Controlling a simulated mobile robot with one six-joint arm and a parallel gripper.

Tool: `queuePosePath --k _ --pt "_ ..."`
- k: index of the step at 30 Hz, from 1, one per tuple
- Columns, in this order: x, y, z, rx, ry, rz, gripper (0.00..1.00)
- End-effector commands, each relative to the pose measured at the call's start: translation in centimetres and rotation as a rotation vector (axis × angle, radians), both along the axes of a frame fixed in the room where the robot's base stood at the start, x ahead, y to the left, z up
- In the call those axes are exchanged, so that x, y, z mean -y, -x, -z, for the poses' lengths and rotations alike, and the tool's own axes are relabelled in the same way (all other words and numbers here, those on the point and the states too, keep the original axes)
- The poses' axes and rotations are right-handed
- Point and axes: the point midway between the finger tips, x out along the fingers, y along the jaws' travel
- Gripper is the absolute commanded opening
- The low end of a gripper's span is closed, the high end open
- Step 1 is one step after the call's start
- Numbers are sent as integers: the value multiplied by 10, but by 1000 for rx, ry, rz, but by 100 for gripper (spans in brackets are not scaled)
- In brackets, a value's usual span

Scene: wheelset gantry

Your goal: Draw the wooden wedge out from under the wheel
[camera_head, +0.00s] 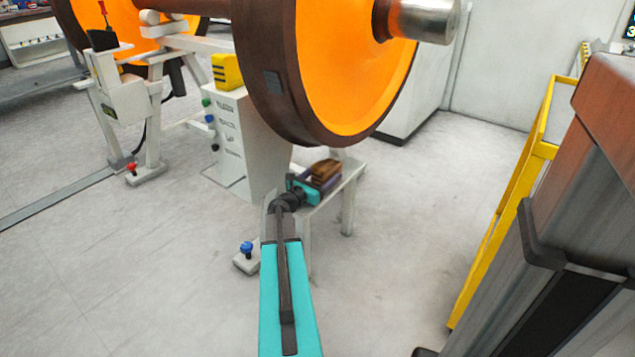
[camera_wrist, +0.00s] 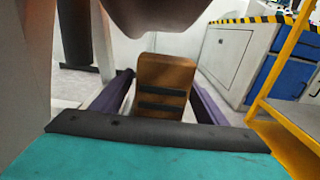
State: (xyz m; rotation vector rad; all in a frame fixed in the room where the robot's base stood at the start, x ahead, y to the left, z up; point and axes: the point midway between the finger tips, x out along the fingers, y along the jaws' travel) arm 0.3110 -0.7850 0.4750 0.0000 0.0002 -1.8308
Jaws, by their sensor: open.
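The wooden wedge (camera_head: 325,172) is a brown block on a small pale stand, below the lower rim of the big orange wheel (camera_head: 345,65). In the wrist view the wedge (camera_wrist: 165,75) stands upright in the picture, with two dark strips across its face. My gripper (camera_head: 308,187) is beside the wedge, at the end of my teal arm. In the wrist view my gripper (camera_wrist: 163,95) is open, with one purple finger on each side of the wedge and gaps visible. The wheel's dark rim (camera_wrist: 158,18) hangs just above. I cannot tell whether it touches the wedge.
A white control post (camera_head: 235,135) with coloured buttons stands left of the wheel. A yellow frame (camera_head: 515,200) and a large dark-and-rust body stand at the right. A blue knob (camera_head: 246,247) sits on a low foot beside my arm. Floor (camera_head: 400,210) right of the stand is clear.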

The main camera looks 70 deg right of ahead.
Motion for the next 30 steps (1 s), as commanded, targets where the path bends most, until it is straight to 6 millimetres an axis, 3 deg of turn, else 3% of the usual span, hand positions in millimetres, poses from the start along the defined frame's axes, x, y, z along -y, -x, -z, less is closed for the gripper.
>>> queuePosePath --k 10,24,30 --pt "39 10 1 1 0 1 67" --pt "46 11 0 0 0 -1 67" --pt "46 11 0 0 0 -2 35"
